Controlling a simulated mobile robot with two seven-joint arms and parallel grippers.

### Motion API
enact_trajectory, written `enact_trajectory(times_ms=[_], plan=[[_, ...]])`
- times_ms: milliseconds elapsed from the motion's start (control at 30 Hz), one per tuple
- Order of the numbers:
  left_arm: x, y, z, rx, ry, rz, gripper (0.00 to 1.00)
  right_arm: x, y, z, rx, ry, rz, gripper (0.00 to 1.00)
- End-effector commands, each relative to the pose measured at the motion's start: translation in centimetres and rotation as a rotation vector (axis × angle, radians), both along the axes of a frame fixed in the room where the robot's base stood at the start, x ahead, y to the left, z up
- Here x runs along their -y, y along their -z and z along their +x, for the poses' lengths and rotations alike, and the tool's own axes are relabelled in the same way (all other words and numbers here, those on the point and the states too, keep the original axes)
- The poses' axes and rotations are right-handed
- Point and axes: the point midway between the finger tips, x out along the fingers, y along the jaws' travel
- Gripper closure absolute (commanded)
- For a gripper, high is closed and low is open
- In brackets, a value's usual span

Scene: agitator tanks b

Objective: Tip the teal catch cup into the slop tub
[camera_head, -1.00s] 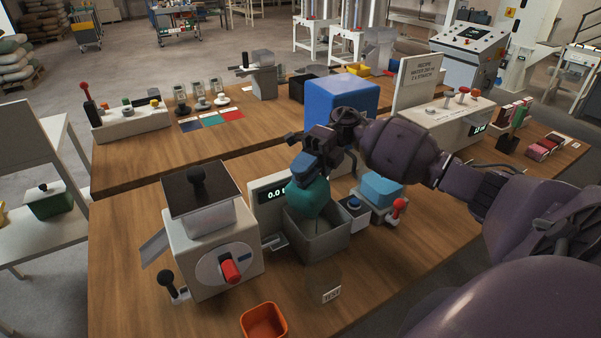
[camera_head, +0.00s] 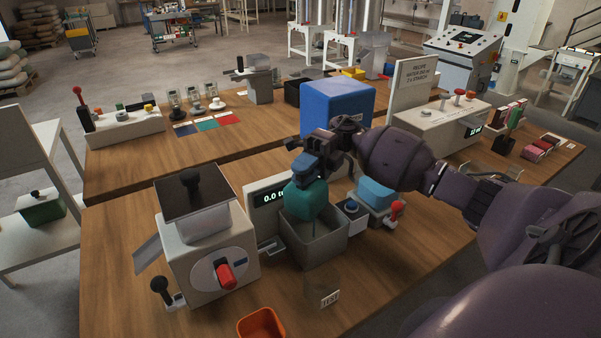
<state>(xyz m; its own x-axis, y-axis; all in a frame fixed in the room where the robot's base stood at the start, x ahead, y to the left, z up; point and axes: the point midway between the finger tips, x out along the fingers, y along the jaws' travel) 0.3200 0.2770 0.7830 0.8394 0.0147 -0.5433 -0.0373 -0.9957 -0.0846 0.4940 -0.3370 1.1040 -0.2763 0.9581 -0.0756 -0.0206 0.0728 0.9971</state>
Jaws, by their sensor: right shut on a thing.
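My right gripper (camera_head: 308,168) is shut on the teal catch cup (camera_head: 305,200), with a dark blue part between the fingers and the teal body. The cup is over the back left part of an open grey tub (camera_head: 318,250), which looks like the slop tub. Its lower part overlaps the tub opening, and I cannot tell exactly how far it is tilted. My left gripper is not in view.
A white machine (camera_head: 205,250) with a red knob stands left of the tub, and a display (camera_head: 268,198) behind it. A light blue-topped box (camera_head: 375,193) is to the right, a large blue box (camera_head: 337,105) behind. An orange cup (camera_head: 262,323) and a clear labelled box (camera_head: 322,290) are in front.

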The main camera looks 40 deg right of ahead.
Motion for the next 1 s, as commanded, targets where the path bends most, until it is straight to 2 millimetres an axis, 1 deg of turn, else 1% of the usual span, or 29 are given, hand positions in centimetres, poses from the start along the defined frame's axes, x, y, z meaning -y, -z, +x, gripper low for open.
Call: enact_trajectory(times_ms=[367,733,1000], plan=[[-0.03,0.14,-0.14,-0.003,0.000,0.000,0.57,0.07,-0.05,0.03,-0.002,0.000,0.009,1.00],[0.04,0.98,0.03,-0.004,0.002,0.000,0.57,0.87,0.19,0.30,-0.027,0.001,0.089,1.00],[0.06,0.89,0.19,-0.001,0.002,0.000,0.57,0.98,0.04,0.30,-0.027,0.000,0.098,1.00]])
